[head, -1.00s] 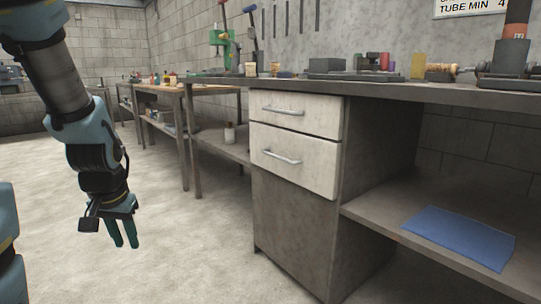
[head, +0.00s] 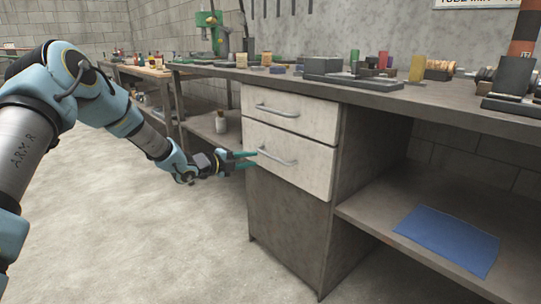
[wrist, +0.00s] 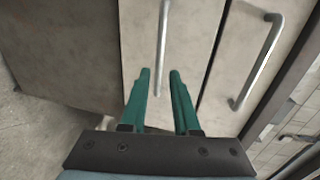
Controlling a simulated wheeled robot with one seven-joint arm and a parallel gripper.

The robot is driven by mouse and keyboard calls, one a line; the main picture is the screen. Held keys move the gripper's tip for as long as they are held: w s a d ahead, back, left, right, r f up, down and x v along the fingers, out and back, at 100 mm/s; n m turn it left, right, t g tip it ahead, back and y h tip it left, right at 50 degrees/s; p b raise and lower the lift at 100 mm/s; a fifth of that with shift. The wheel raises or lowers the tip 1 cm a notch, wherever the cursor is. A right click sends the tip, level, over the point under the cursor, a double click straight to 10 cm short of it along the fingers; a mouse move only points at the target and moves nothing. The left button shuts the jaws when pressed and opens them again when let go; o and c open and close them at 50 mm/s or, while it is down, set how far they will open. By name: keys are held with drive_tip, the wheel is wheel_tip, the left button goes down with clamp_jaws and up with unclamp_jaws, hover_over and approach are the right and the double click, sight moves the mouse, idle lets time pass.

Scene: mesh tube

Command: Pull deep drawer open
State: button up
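The deep drawer (head: 300,172) is the lower, taller of two pale fronts in the bench cabinet, and it looks closed. Its metal bar handle (head: 277,156) is near my gripper (head: 254,159), which reaches in from the left with green fingers. In the wrist view the drawer's handle (wrist: 163,40) runs upward, and its near end lies between the fingertips of my gripper (wrist: 160,72). The fingers are apart and hold nothing. I cannot tell whether they touch the handle or how far they are from it.
The closed upper drawer (head: 310,123) has its own handle (head: 277,110), which also shows in the wrist view (wrist: 258,60). The bench top (head: 400,97) carries tools and parts. A blue mat (head: 447,238) lies on the low shelf at right. Floor at left (head: 130,240) is clear.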

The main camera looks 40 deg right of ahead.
sight(270, 157)
drive_tip(key=x, duration=0.9)
drive_tip(key=shift+d+f+b, duration=0.15)
drive_tip(key=shift+d+b, duration=0.2)
drive_tip(key=shift+d, duration=0.05)
clamp_jaws()
drive_tip(key=shift+w, duration=0.1)
idle(0.8)
